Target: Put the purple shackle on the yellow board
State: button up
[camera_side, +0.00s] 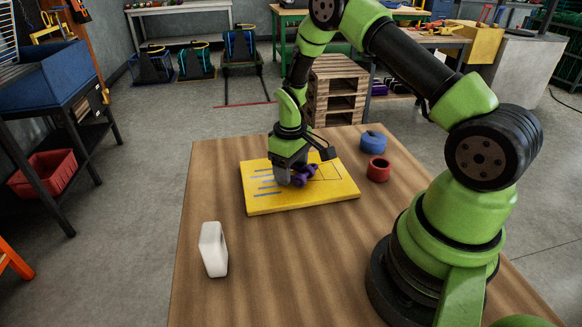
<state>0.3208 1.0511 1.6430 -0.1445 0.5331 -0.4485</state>
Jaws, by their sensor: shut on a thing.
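The yellow board (262,203) lies flat on the wooden table, with blue-grey stripes on its left part and a thin dark outline on its right part. The purple shackle (304,174) is at my gripper (285,179), over the middle of the board. My gripper points down and is shut on the shackle. The jaws partly hide the shackle, and I cannot tell whether it touches the board.
A blue ring-shaped thing (373,142) and a red one (378,169) stand on the table right of the board. A white block (213,249) stands upright at the front left. The table's front middle (290,270) is clear.

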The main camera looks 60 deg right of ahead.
jog(key=o, duration=1.2)
jog(key=shift+f, duration=0.15)
jog(key=s+a+r+m+t, duration=0.1)
jog(key=a+r, duration=0.1)
jog(key=r, duration=0.8)
jog(key=s+a+r+t, duration=0.1)
jog(key=a+r, duration=0.1)
jog(key=r, duration=0.8)
jog(key=s+a+r+m+t, duration=0.1)
jog(key=s+a+r, duration=0.2)
jog(key=s, duration=0.2)
jog(key=s+a+r+m+t+y, duration=0.1)
jog(key=s+a+r+t, duration=0.1)
jog(key=s, duration=0.3)
jog(key=s+a+r+m+t+y, duration=0.1)
jog(key=s+a+r+t, duration=0.1)
jog(key=s+a+r, duration=0.2)
jog(key=shift+s+a+r, duration=0.15)
jog(key=shift+s+a, duration=0.05)
jog(key=shift+s, duration=0.35)
jog(key=shift+s+a+r, duration=0.1)
jog(key=shift+s+a, duration=0.05)
jog(key=shift+s, duration=0.4)
